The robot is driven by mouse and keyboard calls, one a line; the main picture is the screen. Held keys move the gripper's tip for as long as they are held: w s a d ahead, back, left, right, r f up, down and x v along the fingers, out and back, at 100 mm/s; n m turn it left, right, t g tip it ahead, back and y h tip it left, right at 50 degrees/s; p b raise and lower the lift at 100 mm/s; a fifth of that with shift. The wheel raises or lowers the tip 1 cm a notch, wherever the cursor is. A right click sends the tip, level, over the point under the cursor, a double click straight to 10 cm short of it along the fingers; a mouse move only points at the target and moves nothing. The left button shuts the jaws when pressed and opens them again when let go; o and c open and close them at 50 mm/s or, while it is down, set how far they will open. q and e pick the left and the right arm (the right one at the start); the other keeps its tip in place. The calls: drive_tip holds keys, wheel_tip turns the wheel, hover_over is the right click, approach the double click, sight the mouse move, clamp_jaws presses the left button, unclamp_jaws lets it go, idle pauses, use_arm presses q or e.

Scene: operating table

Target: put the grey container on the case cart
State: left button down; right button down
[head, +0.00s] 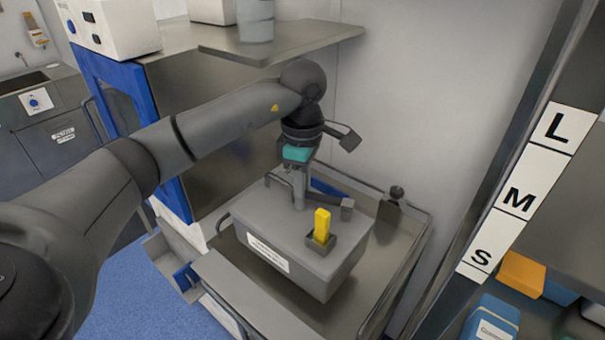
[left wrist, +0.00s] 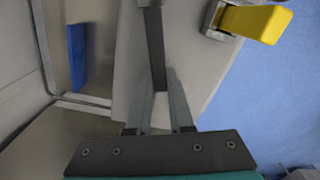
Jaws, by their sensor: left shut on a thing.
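The grey container (head: 325,262) is a box with a flat lid, a white label on its front and a yellow tag (head: 322,226) in a dark bracket. It is over the case cart (head: 397,243), a steel tray with a raised rail. I cannot tell whether its bottom touches the tray. My left gripper (head: 298,203) points down at the lid and is shut on the container's handle. In the left wrist view the handle bar (left wrist: 151,40) runs between the fingers (left wrist: 160,105), above the lid (left wrist: 190,55). My right gripper is not in view.
A wall stands close behind the cart. A rack with L, M and S labels (head: 520,198) is at the right, holding orange and blue boxes. Blue floor (head: 125,290) is free at the lower left.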

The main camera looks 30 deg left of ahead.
use_arm(q)
drive_tip(key=shift+w+f, duration=0.1)
drive_tip(key=shift+f, duration=2.2)
drive_tip(key=c, duration=0.8)
unclamp_jaws()
drive_tip(key=shift+f, duration=0.15)
wheel_tip(320, 180, up, 12)
drive_tip(key=p, duration=0.8)
